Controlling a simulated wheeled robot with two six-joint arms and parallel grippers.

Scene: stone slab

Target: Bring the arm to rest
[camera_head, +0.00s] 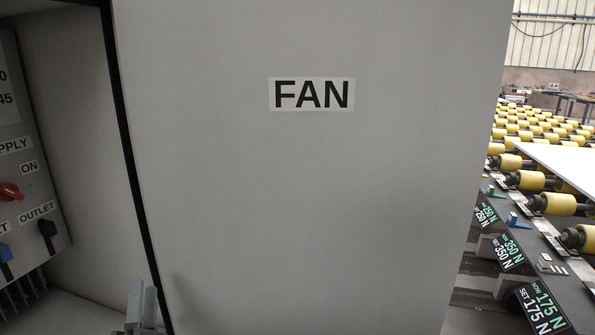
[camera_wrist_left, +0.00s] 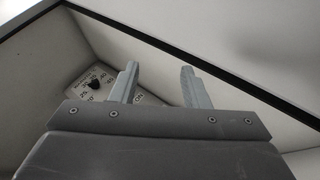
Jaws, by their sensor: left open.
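My left gripper (camera_head: 141,303) shows at the bottom left of the head view, in front of the lower left edge of the grey FAN door (camera_head: 310,190). In the left wrist view my left gripper (camera_wrist_left: 160,86) has its two fingers apart with nothing between them. Behind the fingers are a pale wall and part of a panel with a dial (camera_wrist_left: 95,84). The right gripper is in neither view.
A control panel (camera_head: 30,150) with a red switch (camera_head: 10,192) and dark levers is inside the cabinet at the left. To the right, past the door, are yellow rollers (camera_head: 530,181), a white slab (camera_head: 560,160) and green readouts (camera_head: 541,306).

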